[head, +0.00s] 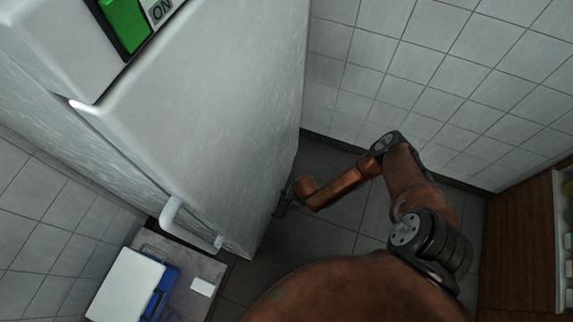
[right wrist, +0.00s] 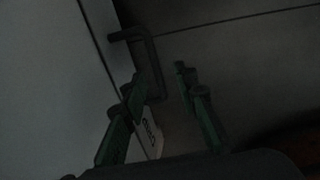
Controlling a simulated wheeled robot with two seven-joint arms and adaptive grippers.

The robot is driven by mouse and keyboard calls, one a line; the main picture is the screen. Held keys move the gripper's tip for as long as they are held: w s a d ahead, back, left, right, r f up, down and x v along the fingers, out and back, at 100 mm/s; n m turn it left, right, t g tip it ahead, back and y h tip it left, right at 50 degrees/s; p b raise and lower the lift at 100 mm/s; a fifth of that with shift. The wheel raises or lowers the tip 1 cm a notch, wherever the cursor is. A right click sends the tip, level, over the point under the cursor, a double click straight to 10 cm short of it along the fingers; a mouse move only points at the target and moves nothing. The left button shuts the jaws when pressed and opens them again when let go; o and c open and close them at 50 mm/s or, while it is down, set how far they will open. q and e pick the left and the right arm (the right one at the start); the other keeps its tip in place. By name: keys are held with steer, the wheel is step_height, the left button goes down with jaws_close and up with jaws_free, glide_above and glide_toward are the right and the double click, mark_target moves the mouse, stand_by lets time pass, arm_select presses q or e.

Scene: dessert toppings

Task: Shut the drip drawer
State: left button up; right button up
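The tall white machine (head: 215,110) fills the left of the head view. I cannot make out the drip drawer for certain in either view. In the right wrist view a dark bent bar handle (right wrist: 150,62) stands out from a shaded face. My right gripper (right wrist: 163,78) has its two green fingers apart, with the end of the handle showing between them; contact is unclear. In the head view my right gripper (head: 281,203) is small and dark, low beside the machine's right side. My left gripper is out of view.
A green ON switch (head: 124,22) is on the machine, and a white handle (head: 177,224) is at its lower left. A white and blue case (head: 127,287) lies below. A white labelled block (right wrist: 149,131) shows behind my fingers. Tiled walls and wooden shelving (head: 525,250) bound the right side.

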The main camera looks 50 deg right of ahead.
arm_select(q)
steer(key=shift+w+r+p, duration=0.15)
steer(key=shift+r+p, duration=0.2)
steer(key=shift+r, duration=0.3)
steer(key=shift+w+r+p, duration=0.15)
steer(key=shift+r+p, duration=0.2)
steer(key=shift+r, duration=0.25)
arm_select(e)
steer(key=s+a+r+m+y, duration=0.1)
steer(key=s+a+r+m, duration=0.1)
steer(key=s+a, duration=0.3)
steer(key=s+a+r+m+y, duration=0.1)
steer(key=s+a+r, duration=0.3)
steer(key=a, duration=0.6)
steer(key=s+a+r+m+g+y, duration=0.1)
steer(key=s+a+r+m, duration=0.1)
steer(key=s+a, duration=0.5)
steer(key=shift+s+a+r+m, duration=0.25)
steer(key=shift+a+r+m, duration=0.15)
steer(key=shift+a+m, duration=0.4)
steer(key=shift+c, duration=0.3)
